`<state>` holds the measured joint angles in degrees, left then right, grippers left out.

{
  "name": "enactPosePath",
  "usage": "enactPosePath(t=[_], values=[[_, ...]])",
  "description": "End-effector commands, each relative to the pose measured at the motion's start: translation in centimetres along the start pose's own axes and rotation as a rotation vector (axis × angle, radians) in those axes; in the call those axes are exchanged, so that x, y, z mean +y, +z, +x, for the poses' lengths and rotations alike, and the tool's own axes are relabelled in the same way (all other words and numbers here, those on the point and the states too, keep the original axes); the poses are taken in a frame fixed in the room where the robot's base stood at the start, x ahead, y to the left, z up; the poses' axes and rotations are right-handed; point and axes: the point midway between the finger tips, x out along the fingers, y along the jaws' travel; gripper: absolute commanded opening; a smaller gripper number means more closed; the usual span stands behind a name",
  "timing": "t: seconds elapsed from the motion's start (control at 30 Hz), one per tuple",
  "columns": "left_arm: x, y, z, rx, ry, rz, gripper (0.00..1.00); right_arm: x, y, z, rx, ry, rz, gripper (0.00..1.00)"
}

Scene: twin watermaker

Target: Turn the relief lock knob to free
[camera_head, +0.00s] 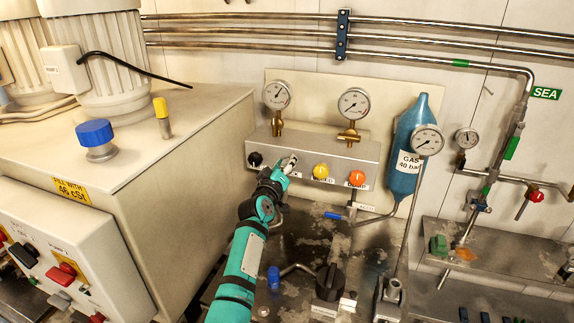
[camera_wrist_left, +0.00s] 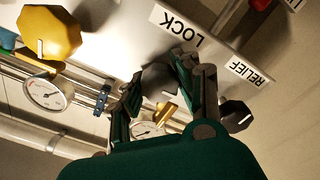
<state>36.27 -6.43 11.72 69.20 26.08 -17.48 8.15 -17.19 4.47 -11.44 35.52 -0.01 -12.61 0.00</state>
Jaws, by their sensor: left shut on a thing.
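The relief lock knob (camera_wrist_left: 158,80) is a dark grey knob under the LOCK label (camera_wrist_left: 180,27) in the left wrist view. How far the knob is turned cannot be told. My right gripper is not in view.
The black relief knob (camera_head: 255,159) is just left of the gripper, the yellow knob (camera_head: 320,171) and orange knob (camera_head: 357,177) to its right. Gauges (camera_head: 354,103) rise above the block. A blue gas bottle (camera_head: 408,150) stands right. A large tank (camera_head: 170,130) lies left.

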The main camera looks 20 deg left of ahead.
Motion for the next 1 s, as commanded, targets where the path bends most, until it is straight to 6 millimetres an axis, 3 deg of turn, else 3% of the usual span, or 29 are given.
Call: enactPosePath(t=[0.43, 0.47, 0.63, 1.0], values=[[-0.10, 0.14, -0.02, -0.003, -0.001, -0.013, 0.00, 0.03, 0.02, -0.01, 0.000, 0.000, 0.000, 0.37], [-0.11, 0.14, -0.02, -0.003, -0.002, -0.013, 0.35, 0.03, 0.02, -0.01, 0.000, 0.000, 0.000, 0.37], [-0.07, 0.10, -0.01, -0.002, -0.001, -0.012, 0.57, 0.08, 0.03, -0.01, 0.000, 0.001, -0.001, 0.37], [-0.09, 0.13, -0.64, -0.002, -0.001, -0.010, 0.57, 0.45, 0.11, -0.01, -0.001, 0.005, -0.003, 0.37]])
